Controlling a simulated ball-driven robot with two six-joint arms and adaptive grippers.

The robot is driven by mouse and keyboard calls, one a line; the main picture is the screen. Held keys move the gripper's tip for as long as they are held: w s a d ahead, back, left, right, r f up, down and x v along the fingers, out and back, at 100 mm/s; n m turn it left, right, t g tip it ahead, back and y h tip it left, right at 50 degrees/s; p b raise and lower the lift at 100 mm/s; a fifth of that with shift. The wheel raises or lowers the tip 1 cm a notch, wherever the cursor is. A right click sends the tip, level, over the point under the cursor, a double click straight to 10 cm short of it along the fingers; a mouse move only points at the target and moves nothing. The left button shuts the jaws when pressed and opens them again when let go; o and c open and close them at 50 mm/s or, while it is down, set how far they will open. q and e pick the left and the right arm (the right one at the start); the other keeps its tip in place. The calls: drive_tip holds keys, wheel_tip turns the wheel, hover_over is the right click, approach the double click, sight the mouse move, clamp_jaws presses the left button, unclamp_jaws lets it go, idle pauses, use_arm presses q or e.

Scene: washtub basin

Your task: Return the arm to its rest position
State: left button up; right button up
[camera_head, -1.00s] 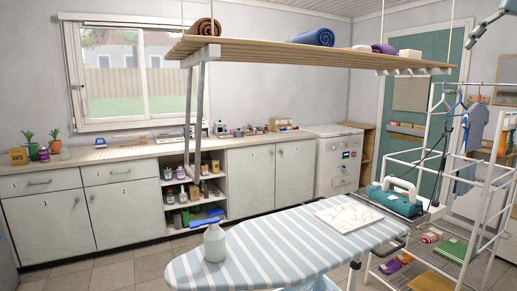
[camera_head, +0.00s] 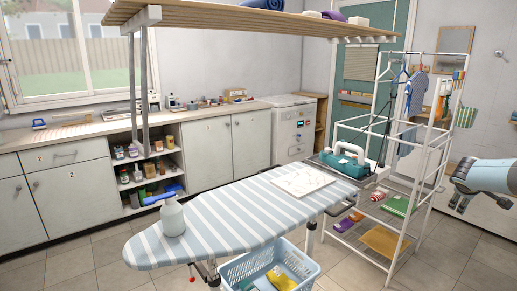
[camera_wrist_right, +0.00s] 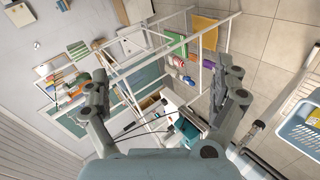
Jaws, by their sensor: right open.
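My right arm comes in from the right edge of the head view, and its grey gripper (camera_head: 458,191) hangs in the air to the right of the white wire rack (camera_head: 428,150). In the right wrist view the gripper (camera_wrist_right: 168,80) has its two fingers spread wide apart, with nothing held between them. The rack shows beyond the fingers in that view. My left gripper is not in the head view.
A wooden shelf (camera_head: 250,22) hangs overhead. Bare floor (camera_head: 455,260) lies at lower right.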

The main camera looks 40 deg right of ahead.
drive_tip(key=s+a+f+n+t+y, duration=0.15)
drive_tip(key=s+f+n, duration=0.5)
drive_tip(key=s, duration=0.75)
drive_tip(key=s+a+f+m+y, duration=0.2)
drive_tip(key=s+a+f+m, duration=0.15)
drive_tip(key=a+f, duration=1.3)
drive_tip(key=s+a+f+m+g+y, duration=0.15)
drive_tip(key=a+f, duration=0.45)
drive_tip(key=a, duration=0.9)
drive_tip(key=s+a+f+t+y, duration=0.1)
drive_tip(key=s+a+f+y, duration=0.35)
drive_tip(key=a, duration=1.05)
drive_tip(key=w+a+f+g+y, duration=0.1)
drive_tip(key=a+f, duration=0.6)
drive_tip(key=a, duration=0.8)
wheel_tip(320, 180, down, 18)
drive_tip(key=s+d+b, duration=0.1)
drive_tip(key=b, duration=1.7)
drive_tip(key=shift+s+f+b, duration=0.15)
drive_tip(key=shift+s+b, duration=0.15)
drive_tip(key=shift+b, duration=0.05)
